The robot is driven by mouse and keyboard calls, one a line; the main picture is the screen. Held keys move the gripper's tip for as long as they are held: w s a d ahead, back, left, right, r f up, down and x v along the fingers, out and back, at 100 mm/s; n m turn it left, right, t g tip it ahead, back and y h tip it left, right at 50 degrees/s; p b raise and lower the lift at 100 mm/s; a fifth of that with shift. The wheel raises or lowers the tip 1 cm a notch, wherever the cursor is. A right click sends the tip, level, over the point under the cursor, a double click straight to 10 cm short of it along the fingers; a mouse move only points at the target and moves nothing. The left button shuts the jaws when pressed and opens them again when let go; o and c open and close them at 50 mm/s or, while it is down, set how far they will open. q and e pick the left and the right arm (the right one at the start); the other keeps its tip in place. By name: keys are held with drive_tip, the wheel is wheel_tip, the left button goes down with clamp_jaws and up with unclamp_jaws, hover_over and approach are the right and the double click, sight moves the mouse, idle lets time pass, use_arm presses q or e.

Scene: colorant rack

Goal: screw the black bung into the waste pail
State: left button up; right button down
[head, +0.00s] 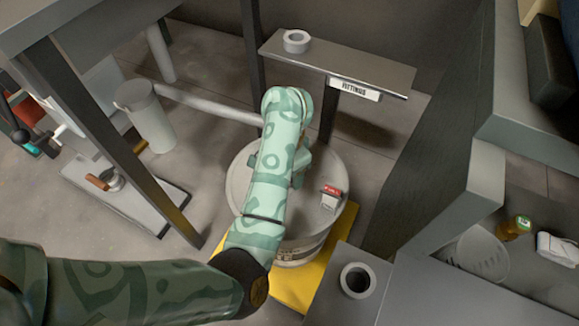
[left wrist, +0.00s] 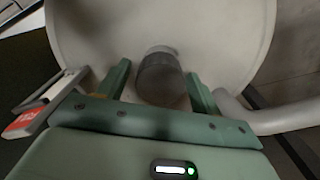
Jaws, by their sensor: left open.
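The waste pail (head: 237,185) is a pale round drum with a flat top, standing on a yellow mat. My left gripper (head: 300,165) is low over its top, mostly hidden behind my own arm in the head view. In the left wrist view my left gripper (left wrist: 158,73) is open, one finger on each side of a dark grey cylinder (left wrist: 160,82) with a lighter rim. The cylinder stands on or over the pail top (left wrist: 95,35); I cannot tell whether it is the black bung or seated. The fingers look apart from it. My right gripper is not in view.
A red and white block (head: 331,197) sits on the pail's right side. A shelf labelled fittings (head: 350,68) holds a pale ring (head: 296,41). A ring with a dark hole (head: 357,280) sits on a grey surface at front. A dark post (head: 130,160) stands left of the pail.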

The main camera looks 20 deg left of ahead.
use_arm(q)
drive_tip(key=shift+f+n+b, duration=0.3)
drive_tip(key=shift+n, duration=0.5)
drive_tip(key=shift+r+n, duration=0.15)
drive_tip(key=shift+n, duration=0.75)
drive_tip(key=shift+r+n, duration=0.15)
drive_tip(key=shift+n, duration=1.05)
drive_tip(key=n, duration=0.3)
drive_tip(key=c, duration=0.9)
drive_tip(key=shift+r+m+p, duration=0.2)
drive_tip(key=shift+m+p, duration=0.2)
drive_tip(key=shift+m, duration=0.7)
drive_tip(key=shift+c, duration=0.2)
drive_tip(key=m+p, duration=0.1)
drive_tip(key=m, duration=0.4)
drive_tip(key=m+p, duration=0.1)
drive_tip(key=m, duration=0.3)
drive_tip(key=shift+m, duration=0.3)
drive_tip(key=shift+f+m, duration=0.15)
drive_tip(key=shift+m, duration=0.65)
drive_tip(key=o, duration=0.9)
drive_tip(key=shift+o, duration=0.2)
